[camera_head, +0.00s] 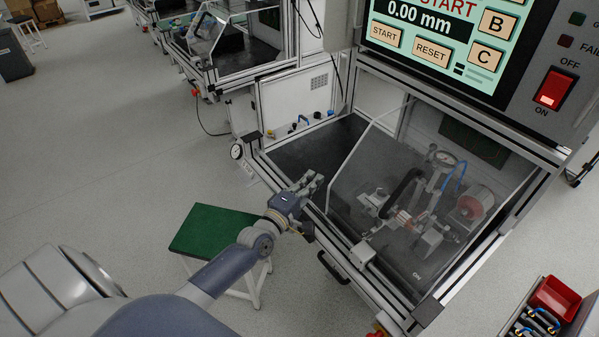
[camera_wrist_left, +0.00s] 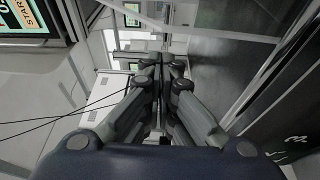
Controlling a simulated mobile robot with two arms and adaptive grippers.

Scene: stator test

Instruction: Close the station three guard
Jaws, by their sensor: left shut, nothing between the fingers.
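The station's clear guard (camera_head: 362,165) shows in the head view as a transparent panel with a light edge. It stands tilted over the test fixture (camera_head: 415,205), which is seen through it. My left gripper (camera_head: 315,182) is at the left side of the guard, above the front frame of the station. Its fingers are shut and empty. In the left wrist view the fingers (camera_wrist_left: 160,62) are together in the middle. I cannot tell whether the fingertips touch the guard edge. My right gripper is not in view.
A control panel (camera_head: 435,55) with a screen and red switch (camera_head: 555,90) overhangs the station. A green-topped stool (camera_head: 212,230) stands under my left arm. A black handle (camera_head: 332,268) is on the station front. A red bin (camera_head: 556,298) is at lower right. Open floor lies left.

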